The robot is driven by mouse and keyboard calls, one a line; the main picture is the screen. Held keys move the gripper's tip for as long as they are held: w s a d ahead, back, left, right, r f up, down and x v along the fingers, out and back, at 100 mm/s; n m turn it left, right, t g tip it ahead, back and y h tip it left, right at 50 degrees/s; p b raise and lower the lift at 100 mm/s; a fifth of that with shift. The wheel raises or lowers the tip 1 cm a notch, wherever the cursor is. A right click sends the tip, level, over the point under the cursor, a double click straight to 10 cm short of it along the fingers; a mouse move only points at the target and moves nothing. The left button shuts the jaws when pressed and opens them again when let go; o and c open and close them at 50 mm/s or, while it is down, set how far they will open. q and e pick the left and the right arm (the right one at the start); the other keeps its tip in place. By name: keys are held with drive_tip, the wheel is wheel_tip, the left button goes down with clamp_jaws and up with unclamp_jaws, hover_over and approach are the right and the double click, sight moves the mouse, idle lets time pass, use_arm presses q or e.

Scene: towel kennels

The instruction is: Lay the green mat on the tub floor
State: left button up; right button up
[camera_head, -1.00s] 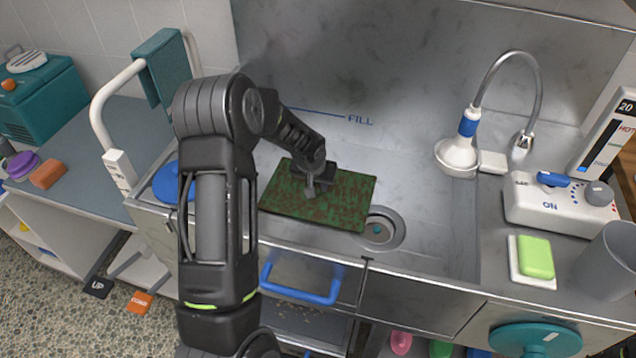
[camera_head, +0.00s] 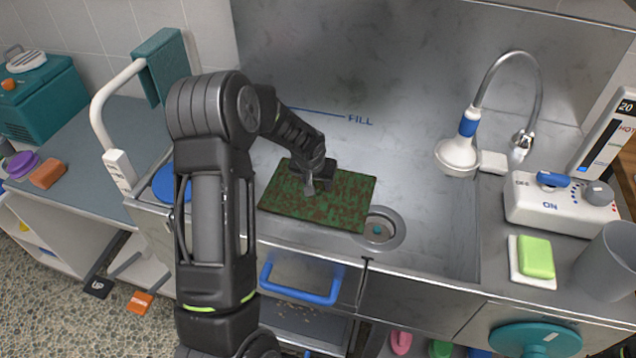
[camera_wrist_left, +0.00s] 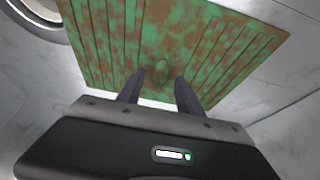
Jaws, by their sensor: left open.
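The green mat (camera_head: 335,203), mottled with brown, lies flat on the floor of the steel tub (camera_head: 440,235), just left of the drain (camera_head: 380,230). My left gripper (camera_head: 309,190) is over the mat's back left part in the head view. In the left wrist view the two dark fingers (camera_wrist_left: 160,92) are apart at the mat's near edge, with a small raised knob (camera_wrist_left: 160,72) of the mat just beyond their tips. The grooved mat (camera_wrist_left: 215,50) fills much of that view. I cannot tell whether the fingers touch it. My right gripper is not in view.
A shower head (camera_head: 458,155) on a hose stands at the tub's right back. A control box (camera_head: 560,202) and a green soap block (camera_head: 536,257) are on the right ledge. A blue handle (camera_head: 302,290) is on the tub's front. The tub floor right of the drain is clear.

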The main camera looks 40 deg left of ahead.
use_arm(q)
drive_tip(key=v, duration=1.1)
drive_tip(key=shift+d, duration=0.1)
idle(2.2)
